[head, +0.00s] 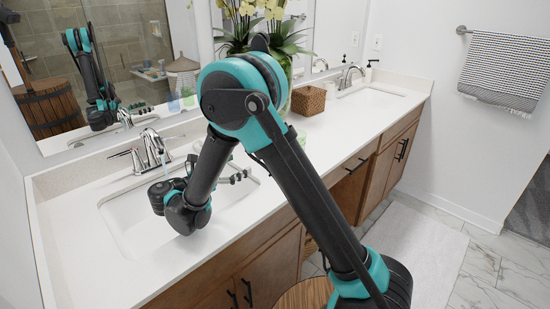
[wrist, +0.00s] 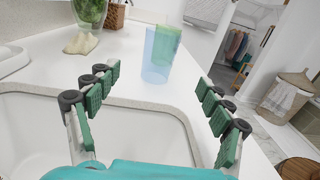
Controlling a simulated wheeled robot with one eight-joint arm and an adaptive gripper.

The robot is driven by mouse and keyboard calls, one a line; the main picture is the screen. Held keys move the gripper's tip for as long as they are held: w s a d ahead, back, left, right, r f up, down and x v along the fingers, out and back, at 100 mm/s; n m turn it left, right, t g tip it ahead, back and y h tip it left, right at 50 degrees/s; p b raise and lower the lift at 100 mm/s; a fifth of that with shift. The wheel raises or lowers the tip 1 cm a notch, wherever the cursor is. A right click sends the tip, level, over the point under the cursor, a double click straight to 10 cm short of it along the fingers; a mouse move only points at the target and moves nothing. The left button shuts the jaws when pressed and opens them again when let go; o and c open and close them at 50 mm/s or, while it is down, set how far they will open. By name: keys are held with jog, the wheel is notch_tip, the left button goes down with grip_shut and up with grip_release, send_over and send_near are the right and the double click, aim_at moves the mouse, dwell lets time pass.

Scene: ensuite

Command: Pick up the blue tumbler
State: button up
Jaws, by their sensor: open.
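The blue tumbler (wrist: 156,60) is clear and stands upright on the white counter in the wrist view, beyond the sink rim. A green tumbler (wrist: 170,36) stands just behind it and partly overlaps it. My gripper (wrist: 159,82) is open and empty, its green-padded fingers spread to either side over the sink, with the blue tumbler ahead between them. In the head view my gripper (head: 238,177) is over the near sink, pointing right along the counter. There my arm hides the blue tumbler; its reflection shows in the mirror.
The near sink (head: 118,222) has a chrome faucet (head: 150,150) close to my wrist. A plant vase (wrist: 90,12) and a pale ornament (wrist: 80,43) stand left of the tumblers. A woven box (head: 308,100) is farther back. Counter right of the tumblers is clear.

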jog(key=x, duration=1)
jog(key=shift+w+d, duration=0.15)
jog(key=shift+d, duration=0.05)
jog(key=shift+r+x, duration=0.15)
jog(key=shift+x, duration=1.15)
jog(key=shift+r+x, duration=0.1)
jog(key=shift+x, duration=1.2)
jog(key=shift+c, duration=0.5)
jog(key=c, duration=1.2)
jog(key=shift+o, duration=0.2)
jog(key=shift+r, duration=0.2)
